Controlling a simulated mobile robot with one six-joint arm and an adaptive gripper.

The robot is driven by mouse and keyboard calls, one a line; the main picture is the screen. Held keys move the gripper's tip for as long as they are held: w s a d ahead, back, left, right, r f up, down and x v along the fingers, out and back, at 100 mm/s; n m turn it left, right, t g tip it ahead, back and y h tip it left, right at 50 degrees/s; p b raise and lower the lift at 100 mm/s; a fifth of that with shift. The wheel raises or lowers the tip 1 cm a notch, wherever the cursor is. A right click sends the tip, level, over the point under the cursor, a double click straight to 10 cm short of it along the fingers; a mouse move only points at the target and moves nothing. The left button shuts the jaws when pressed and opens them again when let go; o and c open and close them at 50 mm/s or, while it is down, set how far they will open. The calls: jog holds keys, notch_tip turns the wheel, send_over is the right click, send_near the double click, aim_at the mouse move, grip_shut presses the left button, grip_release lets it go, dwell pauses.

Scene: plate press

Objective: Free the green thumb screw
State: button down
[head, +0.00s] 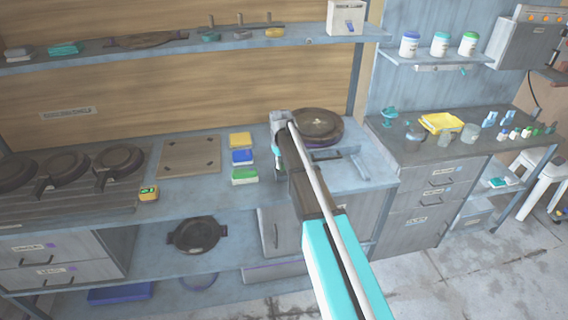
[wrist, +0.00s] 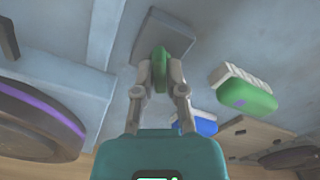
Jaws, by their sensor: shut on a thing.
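In the wrist view my gripper (wrist: 160,78) is shut, with its two fingertips on either side of the green thumb screw (wrist: 161,57). The screw's rounded green head shows between and just beyond the tips. A grey block (wrist: 172,32) lies right behind the screw; I cannot tell whether the screw is still seated in anything. In the head view my arm covers the fingertips and the screw. The round dark press plate (head: 318,124) stands just right of my arm's end on the bench, and its purple-edged rim shows at the left of the wrist view (wrist: 40,112).
Yellow (head: 240,139), blue (head: 242,157) and green (head: 245,176) brush-like blocks lie left of my arm. Dark pans (head: 65,168) stand at the far left. A shelf (head: 180,50) runs above. A side counter (head: 400,150) with a yellow tray (head: 440,122) is at right.

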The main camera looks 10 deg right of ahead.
jog(key=n, duration=0.6)
jog(key=shift+s, duration=0.2)
jog(key=n, duration=0.6)
jog(key=shift+d, duration=0.1)
jog(key=shift+w, duration=0.1)
jog(key=c, duration=0.7)
grip_release()
